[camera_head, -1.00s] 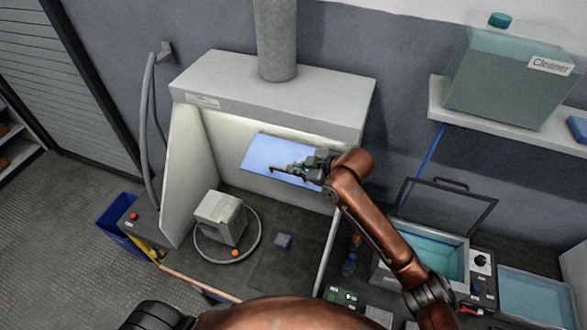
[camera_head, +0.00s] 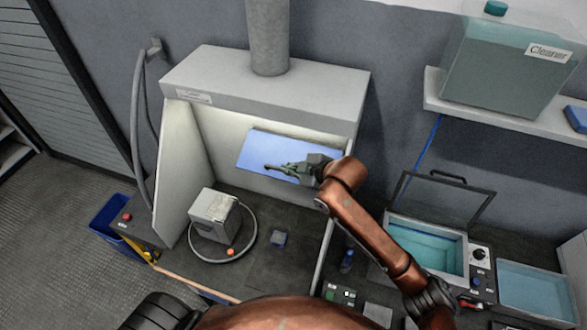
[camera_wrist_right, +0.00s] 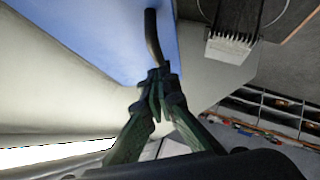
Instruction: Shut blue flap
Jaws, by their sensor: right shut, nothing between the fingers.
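The blue flap (camera_head: 262,149) is a flat panel at the back of the grey hood. In the right wrist view the blue flap (camera_wrist_right: 105,30) fills the upper left, and a dark bar-like handle (camera_wrist_right: 152,38) stands at its right edge. My right gripper (camera_head: 268,168) is in front of the flap, its fingers together and empty. In the right wrist view the gripper's fingertips (camera_wrist_right: 157,80) overlap the lower end of the handle; I cannot tell whether they touch. My left gripper is not in view.
The grey hood (camera_head: 265,90) surrounds the flap, with side walls left and right. An open-lidded tank (camera_head: 425,245) stands to the right. A blue bin (camera_head: 108,215) is at the left.

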